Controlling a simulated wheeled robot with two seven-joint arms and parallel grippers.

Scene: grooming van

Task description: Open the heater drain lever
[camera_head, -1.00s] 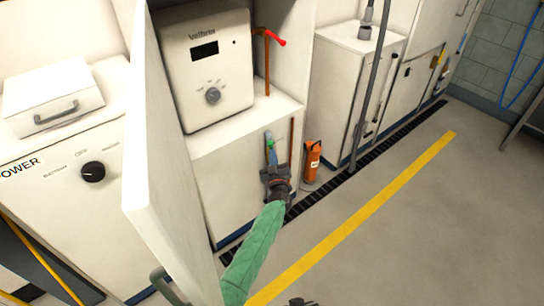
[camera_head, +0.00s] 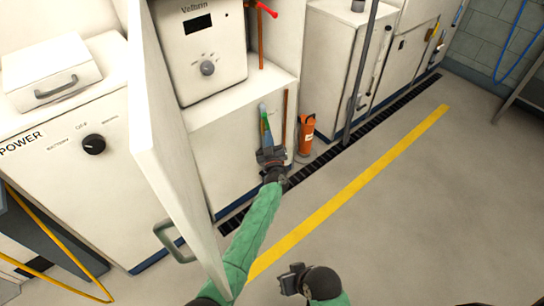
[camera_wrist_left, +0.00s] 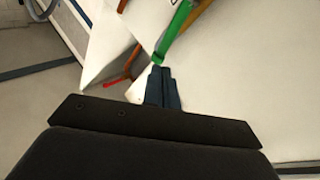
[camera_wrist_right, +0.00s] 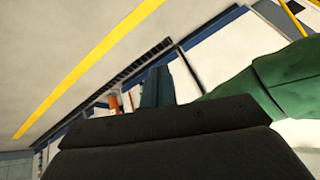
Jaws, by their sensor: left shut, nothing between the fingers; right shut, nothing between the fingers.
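The heater (camera_head: 208,50) is a white box with a dial, standing on a white cabinet. A green lever (camera_head: 267,129) hangs on the cabinet's front below it, beside a blue strip; a red-handled lever (camera_head: 266,10) sits on the copper pipe right of the heater. I cannot tell from any label which is the drain lever. My left gripper (camera_head: 268,150) is shut and empty just below the green lever. In the left wrist view its fingertips (camera_wrist_left: 160,72) are at the green lever's end (camera_wrist_left: 175,35); contact is unclear. My right gripper (camera_head: 287,278) is shut and empty, low over the floor.
An open white door (camera_head: 170,150) with a grey handle stands left of my left arm. An orange cylinder (camera_head: 307,135) stands on the floor right of the cabinet. A floor grate (camera_head: 375,121) runs along the units. The floor right of the yellow line is clear.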

